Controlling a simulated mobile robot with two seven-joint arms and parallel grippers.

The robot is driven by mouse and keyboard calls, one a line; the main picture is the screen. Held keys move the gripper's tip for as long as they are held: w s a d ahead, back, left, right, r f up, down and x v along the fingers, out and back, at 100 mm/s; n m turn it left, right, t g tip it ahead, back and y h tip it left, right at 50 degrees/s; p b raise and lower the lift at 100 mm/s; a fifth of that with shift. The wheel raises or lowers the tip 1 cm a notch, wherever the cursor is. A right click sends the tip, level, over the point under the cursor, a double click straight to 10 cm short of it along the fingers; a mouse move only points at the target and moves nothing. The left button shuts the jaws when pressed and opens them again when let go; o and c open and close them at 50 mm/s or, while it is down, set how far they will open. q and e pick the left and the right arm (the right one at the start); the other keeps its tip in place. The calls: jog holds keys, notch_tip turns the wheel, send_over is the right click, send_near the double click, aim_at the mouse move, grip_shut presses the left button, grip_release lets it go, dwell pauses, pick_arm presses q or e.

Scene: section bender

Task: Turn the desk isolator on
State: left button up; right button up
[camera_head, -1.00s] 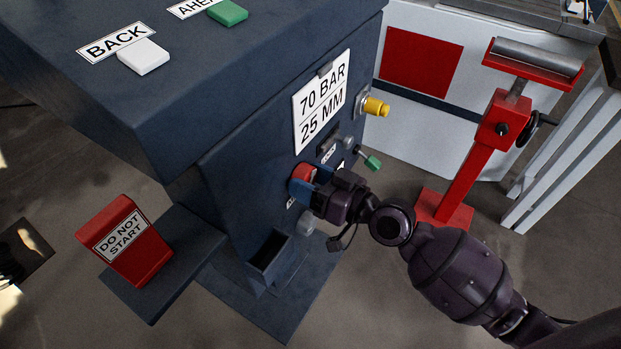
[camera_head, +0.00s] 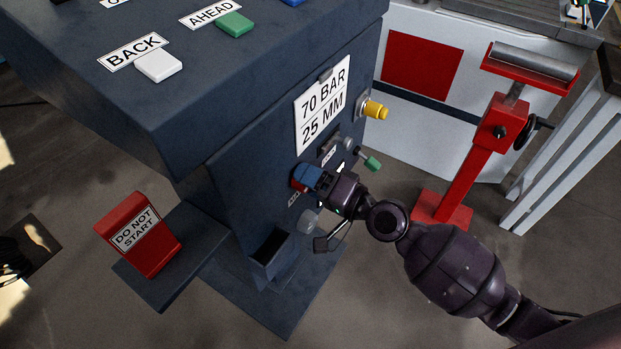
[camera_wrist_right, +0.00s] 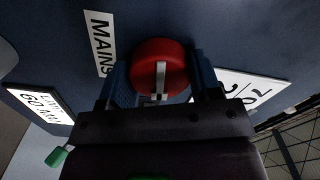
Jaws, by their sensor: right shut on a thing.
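The desk isolator is a round red knob (camera_head: 296,184) on the side face of the dark blue desk (camera_head: 240,150), mostly hidden behind my right gripper (camera_head: 308,178). In the right wrist view the red knob (camera_wrist_right: 160,62) carries a pale line on its face, beside a MAINS label (camera_wrist_right: 100,42). My right gripper's blue fingers (camera_wrist_right: 162,78) are shut on the knob, one on each side. My left gripper is not in view.
A yellow knob (camera_head: 375,109) and a green-tipped lever (camera_head: 371,163) project from the same face. Below is an open dark box (camera_head: 270,250). A red DO NOT START block (camera_head: 138,234) stands on a side shelf. A red roller stand (camera_head: 465,165) stands at right.

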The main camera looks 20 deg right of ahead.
jog(key=shift+r+m, duration=0.1)
jog(key=shift+m, duration=0.8)
jog(key=o, duration=0.9)
jog(key=shift+o, duration=0.2)
jog(key=b+v, duration=0.3)
jog(key=v, duration=0.7)
jog(key=shift+s+d+b, duration=0.25)
jog(key=shift+s+b, duration=0.05)
